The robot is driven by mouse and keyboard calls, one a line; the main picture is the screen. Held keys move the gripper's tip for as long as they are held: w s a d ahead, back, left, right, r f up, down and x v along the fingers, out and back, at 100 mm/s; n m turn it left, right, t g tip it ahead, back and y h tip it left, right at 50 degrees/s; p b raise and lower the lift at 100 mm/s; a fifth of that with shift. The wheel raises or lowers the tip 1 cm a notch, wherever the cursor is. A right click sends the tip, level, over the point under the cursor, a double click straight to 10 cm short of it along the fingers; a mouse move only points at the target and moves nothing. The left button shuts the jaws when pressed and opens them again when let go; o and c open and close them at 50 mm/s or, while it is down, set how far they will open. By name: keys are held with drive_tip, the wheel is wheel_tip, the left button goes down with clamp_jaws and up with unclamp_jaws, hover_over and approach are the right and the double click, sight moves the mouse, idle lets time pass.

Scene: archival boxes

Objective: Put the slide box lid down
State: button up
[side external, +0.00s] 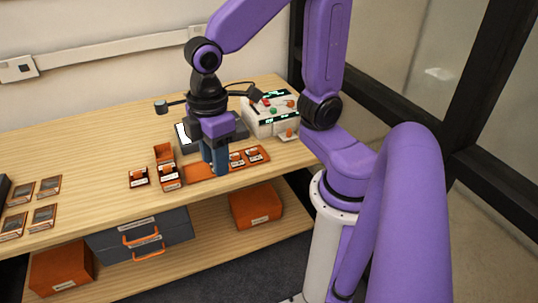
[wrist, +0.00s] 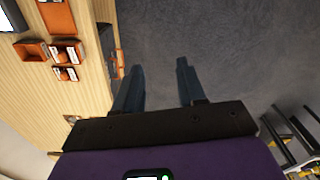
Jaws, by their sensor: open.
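An empty, open-topped orange shell (side external: 164,152) rests on the wooden table and looks like the slide box lid. It also shows in the wrist view (wrist: 30,50). Just in front of it stands an orange slide box (side external: 169,177) with a white label, also in the wrist view (wrist: 65,50). A smaller orange box (side external: 139,177) stands to its left, also in the wrist view (wrist: 66,74). My gripper (side external: 218,172) points down over the table's front part, right of the boxes. In the wrist view its fingers (wrist: 160,68) are apart with only grey floor between them.
A flat orange tray (side external: 199,172) with small labelled pieces lies under and beside my gripper. A pale device (side external: 270,115) with coloured knobs stands behind. Framed slides (side external: 42,214) lie at the far left. Bare table lies between. Grey drawers (side external: 140,238) hang below the front edge.

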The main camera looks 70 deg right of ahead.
drive_tip(key=s+d+f, duration=0.1)
drive_tip(key=s+d, duration=0.4)
drive_tip(key=s, duration=0.4)
drive_tip(key=shift+s+f+n, duration=0.15)
drive_tip(key=shift+s+n, duration=0.05)
drive_tip(key=shift+n, duration=0.2)
